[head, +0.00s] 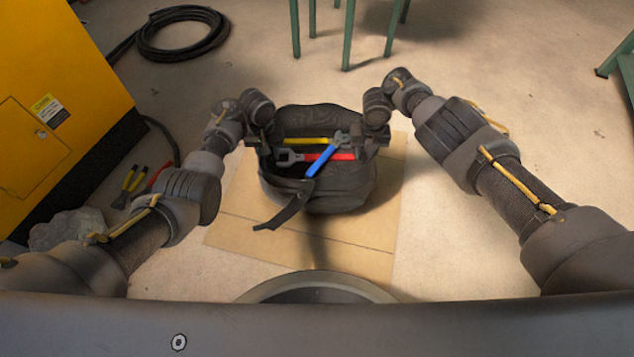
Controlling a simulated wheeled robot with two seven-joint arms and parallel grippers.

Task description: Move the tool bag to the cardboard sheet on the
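The black tool bag (335,194) is open at the top, with a red-handled wrench, a blue-handled wrench and a yellow-handled tool showing inside. It is over the tan cardboard sheet (240,218); I cannot tell whether it rests on it or hangs just above. A strap hangs from its front left. My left gripper (262,142) is at the bag's left rim and my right gripper (374,137) is at its right rim. Both seem to touch the rim, but their dark fingers blend into the bag, so their closure is unclear.
A yellow cabinet (60,90) stands at the left. Pliers (130,183) and a grey rock-like lump (66,229) lie beside it. A coiled black hose (183,33) lies behind. Green legs (348,40) stand at the back. Floor to the right of the sheet is clear.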

